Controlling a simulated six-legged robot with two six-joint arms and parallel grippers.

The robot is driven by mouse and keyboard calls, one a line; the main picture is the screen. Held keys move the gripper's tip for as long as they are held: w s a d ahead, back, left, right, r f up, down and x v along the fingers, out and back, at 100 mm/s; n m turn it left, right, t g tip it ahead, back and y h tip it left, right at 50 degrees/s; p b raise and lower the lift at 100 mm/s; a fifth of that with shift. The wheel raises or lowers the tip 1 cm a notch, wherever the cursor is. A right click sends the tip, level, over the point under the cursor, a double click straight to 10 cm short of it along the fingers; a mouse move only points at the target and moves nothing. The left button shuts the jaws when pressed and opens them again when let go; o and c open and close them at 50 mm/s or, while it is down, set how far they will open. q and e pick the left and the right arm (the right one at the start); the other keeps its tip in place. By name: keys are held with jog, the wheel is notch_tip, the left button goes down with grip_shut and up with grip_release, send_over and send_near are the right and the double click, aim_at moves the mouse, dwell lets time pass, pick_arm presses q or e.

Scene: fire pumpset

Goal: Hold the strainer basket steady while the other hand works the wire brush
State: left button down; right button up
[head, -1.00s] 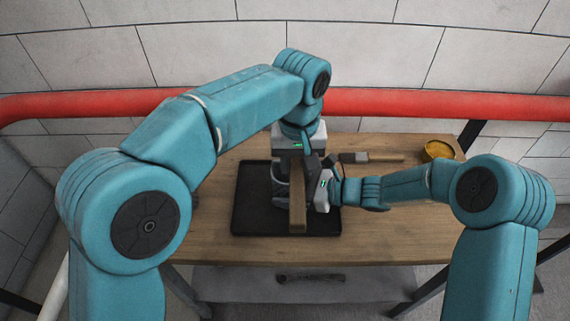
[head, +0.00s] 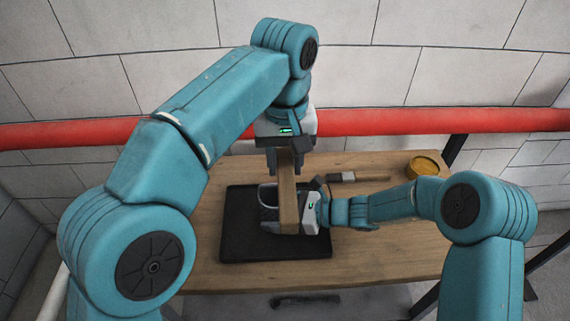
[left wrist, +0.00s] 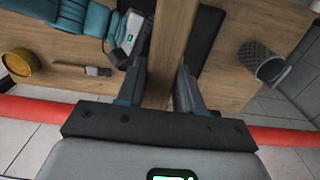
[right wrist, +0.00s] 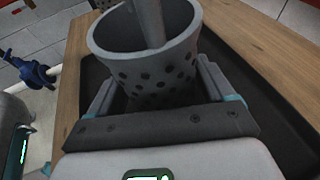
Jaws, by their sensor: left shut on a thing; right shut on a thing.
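My left gripper (head: 286,158) is shut on the wooden handle of the wire brush (head: 288,200), which stands nearly upright over the black tray. The handle also runs between the fingers in the left wrist view (left wrist: 172,45). My right gripper (head: 296,213) is lower and shut on the grey perforated strainer basket (right wrist: 150,75). In the head view the brush hides much of the basket (head: 267,208). In the right wrist view a grey-looking shaft reaches into the basket's open mouth; its lower end is hidden inside.
The black tray (head: 240,235) lies on the wooden table (head: 390,250). A flat brush (head: 345,178) and a yellow tin (head: 424,166) lie at the back right. Another grey perforated cup (left wrist: 258,62) shows in the left wrist view. A red pipe (head: 430,120) runs behind the table.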

dwell(0.3)
jog(key=o, duration=0.8)
jog(key=shift+c, duration=0.2)
jog(key=v, duration=1.2)
